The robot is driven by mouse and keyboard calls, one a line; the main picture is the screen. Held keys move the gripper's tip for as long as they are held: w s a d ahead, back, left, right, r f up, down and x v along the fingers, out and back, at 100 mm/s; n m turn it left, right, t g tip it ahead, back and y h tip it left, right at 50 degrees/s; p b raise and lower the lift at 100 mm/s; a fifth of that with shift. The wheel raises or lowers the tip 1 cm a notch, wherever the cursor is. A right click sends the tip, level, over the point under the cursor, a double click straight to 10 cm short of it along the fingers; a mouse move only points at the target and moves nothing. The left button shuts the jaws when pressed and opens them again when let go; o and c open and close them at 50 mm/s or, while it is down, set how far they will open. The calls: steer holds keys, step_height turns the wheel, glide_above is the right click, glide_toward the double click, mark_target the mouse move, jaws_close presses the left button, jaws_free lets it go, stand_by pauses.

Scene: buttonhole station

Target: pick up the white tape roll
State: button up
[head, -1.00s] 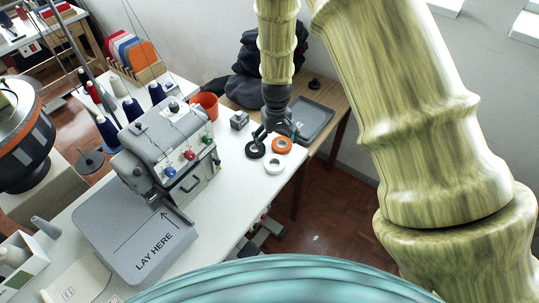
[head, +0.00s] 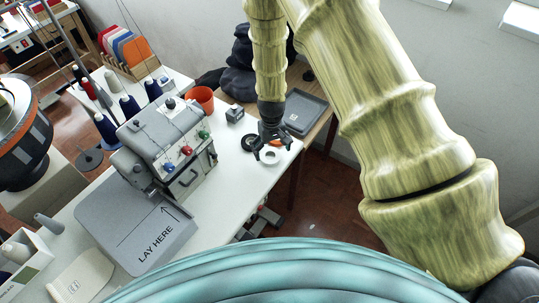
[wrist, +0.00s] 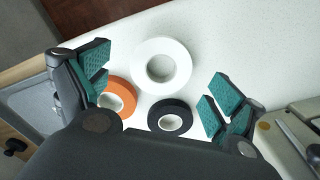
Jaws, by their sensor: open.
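The white tape roll (wrist: 162,45) lies flat on the white table, centred between the open fingers in the wrist view and a little beyond them. In the head view the white tape roll (head: 268,157) shows just below the fingertips and is partly covered by them. My gripper (head: 271,152) is open and empty above the rolls; its two green-padded fingers stand wide apart in the wrist view (wrist: 158,88). An orange tape roll (wrist: 118,98) lies near the left finger. A black tape roll (wrist: 170,117) lies between the fingers, closer to the palm.
The grey sewing machine (head: 170,140) stands left of the gripper. An orange-red cup (head: 201,98) and a small grey block (head: 235,113) stand behind. A grey tray (head: 304,112) lies on the wooden table at right. The white table's right edge is close to the rolls.

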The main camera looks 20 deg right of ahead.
mark_target(271, 159)
steer(key=shift+a+f+p, duration=0.1)
steer(key=shift+f+p, duration=0.45)
steer(key=shift+f, duration=0.95)
steer(key=c, duration=1)
